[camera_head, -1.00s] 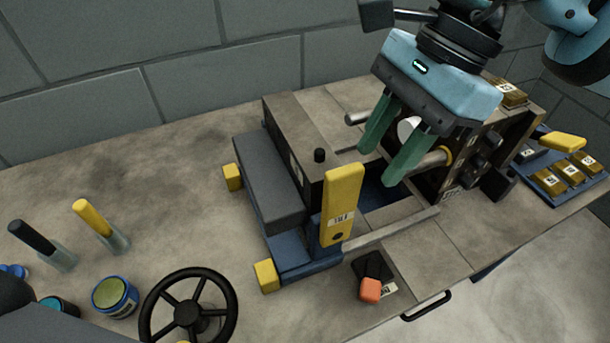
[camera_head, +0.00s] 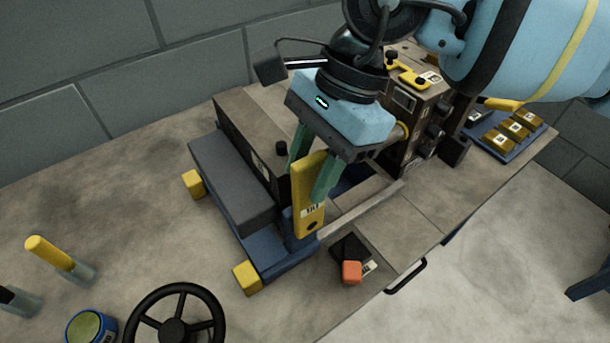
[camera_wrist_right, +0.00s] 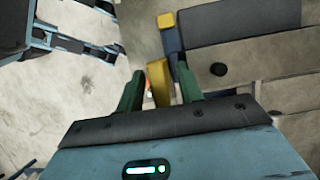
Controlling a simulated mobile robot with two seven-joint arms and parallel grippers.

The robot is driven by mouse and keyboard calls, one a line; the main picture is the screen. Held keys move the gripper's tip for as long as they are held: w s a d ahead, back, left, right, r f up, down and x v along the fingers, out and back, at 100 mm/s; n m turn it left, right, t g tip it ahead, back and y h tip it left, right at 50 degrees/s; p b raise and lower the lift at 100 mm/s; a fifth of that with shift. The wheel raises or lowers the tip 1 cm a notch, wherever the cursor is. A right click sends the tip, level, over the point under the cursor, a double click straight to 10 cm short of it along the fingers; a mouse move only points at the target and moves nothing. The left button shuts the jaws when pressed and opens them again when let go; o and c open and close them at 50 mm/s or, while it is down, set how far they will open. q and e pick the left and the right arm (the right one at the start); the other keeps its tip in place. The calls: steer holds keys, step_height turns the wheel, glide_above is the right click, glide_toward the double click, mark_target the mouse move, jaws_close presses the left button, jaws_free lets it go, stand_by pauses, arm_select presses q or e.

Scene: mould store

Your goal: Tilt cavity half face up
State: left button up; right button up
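A brown-grey mould block (camera_head: 250,128), which looks like the cavity half, stands against a dark grey plate (camera_head: 228,185) on a blue tilting frame (camera_head: 262,250). It is upright; its face towards the other half is mostly hidden. A yellow lever (camera_head: 309,215) stands up at the frame's near side. My right gripper (camera_head: 306,186) is open, its green fingers on either side of the lever's upper part. In the right wrist view the lever (camera_wrist_right: 158,82) shows between the fingers, with gaps at both sides. My left gripper is not in view.
The other mould half (camera_head: 410,110) stands to the right, with a yellow fitting on top. An orange-capped black item (camera_head: 351,272) lies at the bench front. A black handwheel (camera_head: 175,330) and yellow-handled tool (camera_head: 60,258) are at left.

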steer(key=shift+x, duration=1.05)
jaws_close()
